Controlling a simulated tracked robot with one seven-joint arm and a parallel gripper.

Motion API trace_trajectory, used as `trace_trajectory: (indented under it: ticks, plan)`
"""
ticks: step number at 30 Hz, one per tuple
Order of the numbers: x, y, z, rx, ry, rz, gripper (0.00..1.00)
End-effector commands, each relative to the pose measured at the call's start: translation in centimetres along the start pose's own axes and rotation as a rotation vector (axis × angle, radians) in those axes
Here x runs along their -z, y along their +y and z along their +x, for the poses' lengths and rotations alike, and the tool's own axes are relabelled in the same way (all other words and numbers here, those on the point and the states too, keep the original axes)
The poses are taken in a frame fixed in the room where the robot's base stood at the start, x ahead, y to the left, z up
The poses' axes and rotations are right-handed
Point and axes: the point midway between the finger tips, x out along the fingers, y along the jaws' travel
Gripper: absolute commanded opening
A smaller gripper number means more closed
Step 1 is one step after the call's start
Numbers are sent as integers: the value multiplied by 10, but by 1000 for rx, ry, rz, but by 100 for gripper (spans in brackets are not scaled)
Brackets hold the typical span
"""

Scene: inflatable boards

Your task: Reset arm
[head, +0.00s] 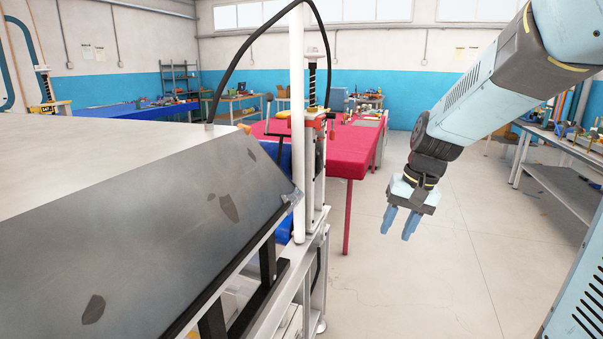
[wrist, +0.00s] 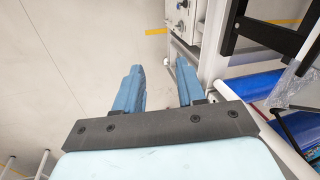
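My arm reaches in from the upper right of the head view, with my gripper (head: 400,222) hanging down over the open floor. Its two blue fingers are apart, with nothing visible between them. In the wrist view my gripper (wrist: 158,86) also shows with a gap between the fingers and floor and part of a machine frame beyond. The gripper is apart from everything around it.
A large grey machine (head: 130,200) with a sloped panel fills the left. A white post (head: 298,120) stands at its corner. A red table (head: 345,150) is behind. A grey shelf bench (head: 570,185) stands at right. The floor (head: 420,290) between is clear.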

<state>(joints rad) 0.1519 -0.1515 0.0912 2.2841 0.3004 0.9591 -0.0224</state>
Motion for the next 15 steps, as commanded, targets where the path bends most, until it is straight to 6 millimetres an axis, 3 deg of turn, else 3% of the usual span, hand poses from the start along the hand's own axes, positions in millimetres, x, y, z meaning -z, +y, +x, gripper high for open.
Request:
trace_trajectory:
  ticks: [6,15]
  plan:
    - [-37,4,-34,-55,113,-77,39]
    - [-87,16,-68,-120,262,-169,39]
